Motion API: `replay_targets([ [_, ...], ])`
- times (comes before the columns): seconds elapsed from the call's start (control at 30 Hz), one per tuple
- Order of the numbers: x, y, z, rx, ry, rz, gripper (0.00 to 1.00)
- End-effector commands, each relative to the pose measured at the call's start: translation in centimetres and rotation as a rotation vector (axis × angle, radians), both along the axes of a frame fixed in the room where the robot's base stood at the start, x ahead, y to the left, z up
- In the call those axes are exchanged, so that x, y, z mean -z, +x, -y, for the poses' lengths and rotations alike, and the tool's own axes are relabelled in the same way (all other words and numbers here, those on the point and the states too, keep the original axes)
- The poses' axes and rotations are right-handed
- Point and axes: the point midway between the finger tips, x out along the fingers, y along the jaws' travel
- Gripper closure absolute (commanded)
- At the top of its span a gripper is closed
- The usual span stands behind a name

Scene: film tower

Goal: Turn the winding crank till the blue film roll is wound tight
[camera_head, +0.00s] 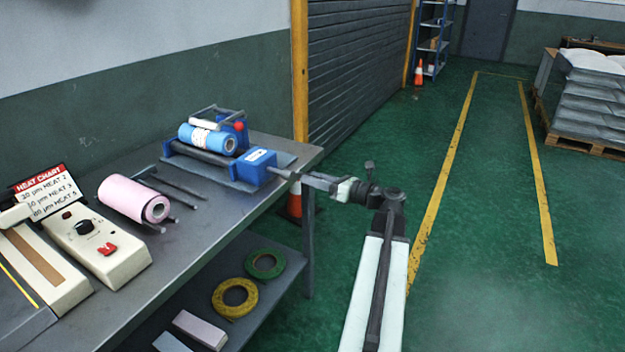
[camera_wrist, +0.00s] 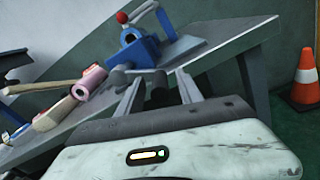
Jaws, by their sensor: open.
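A blue block (camera_head: 258,166) sits at the stand's front right. My gripper (camera_head: 277,173) is open and empty beside this block; contact is unclear. Its fingers (camera_wrist: 157,88) point toward the stand, apart from the knob.
A pink roll (camera_head: 140,199), a cream control box (camera_head: 95,245) and a heat chart (camera_head: 45,190) stand left on the bench. Tape rolls (camera_head: 235,297) lie on the lower shelf. An orange cone (camera_head: 294,204) is by the bench leg.

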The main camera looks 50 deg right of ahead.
Motion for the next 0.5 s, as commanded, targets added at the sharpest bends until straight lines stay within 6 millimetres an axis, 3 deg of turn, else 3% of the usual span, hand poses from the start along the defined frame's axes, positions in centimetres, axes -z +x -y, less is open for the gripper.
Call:
replay_targets([
  [0.23,0.00,0.20,-0.07,0.000,0.000,0.000,0.57],
  [0.27,0.00,0.20,-0.07,0.000,0.000,0.000,0.62],
  [0.4,0.01,0.21,-0.09,0.000,0.000,0.000,1.00],
  [0.5,0.01,0.21,-0.09,0.000,0.000,0.000,1.00],
])
